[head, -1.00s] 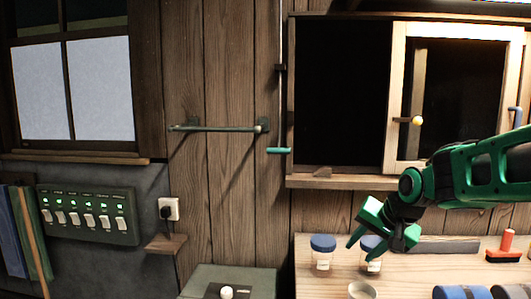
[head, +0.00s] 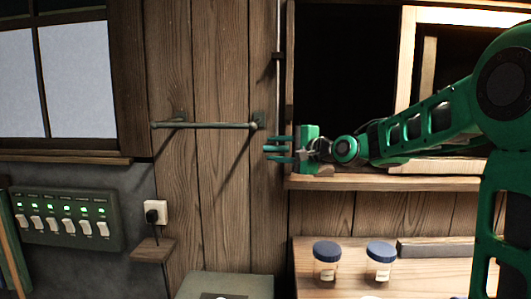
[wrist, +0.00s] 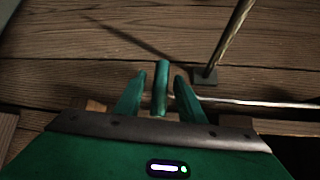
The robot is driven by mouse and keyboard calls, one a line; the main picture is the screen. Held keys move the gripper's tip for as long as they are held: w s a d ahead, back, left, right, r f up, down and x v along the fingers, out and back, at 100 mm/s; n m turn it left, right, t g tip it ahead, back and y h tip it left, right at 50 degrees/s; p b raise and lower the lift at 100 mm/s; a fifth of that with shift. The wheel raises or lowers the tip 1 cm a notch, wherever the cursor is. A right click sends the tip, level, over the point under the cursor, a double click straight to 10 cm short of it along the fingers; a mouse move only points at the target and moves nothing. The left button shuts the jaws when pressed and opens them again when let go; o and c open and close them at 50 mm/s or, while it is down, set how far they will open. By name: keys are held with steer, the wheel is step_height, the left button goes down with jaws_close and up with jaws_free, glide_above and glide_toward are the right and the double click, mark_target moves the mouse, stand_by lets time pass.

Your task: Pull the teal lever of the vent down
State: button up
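The teal lever (head: 272,149) sits at the lower end of the thin vertical vent rod (head: 278,85), left of the window frame. My gripper (head: 276,149) is at the lever, with one finger above it and one below in the head view. In the wrist view the lever (wrist: 162,88) stands between my two fingertips (wrist: 160,90), with narrow gaps on both sides. The gripper is open around the lever, and I see no clear contact. The pale rod (wrist: 260,103) runs off to the right there. The vent itself is not in view.
The window sill (head: 350,184) runs below my forearm. Two blue-lidded jars (head: 326,262) (head: 380,262) stand on the bench below. A switch panel (head: 65,220) is at the left.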

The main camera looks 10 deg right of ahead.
steer(key=shift+x, duration=2.25)
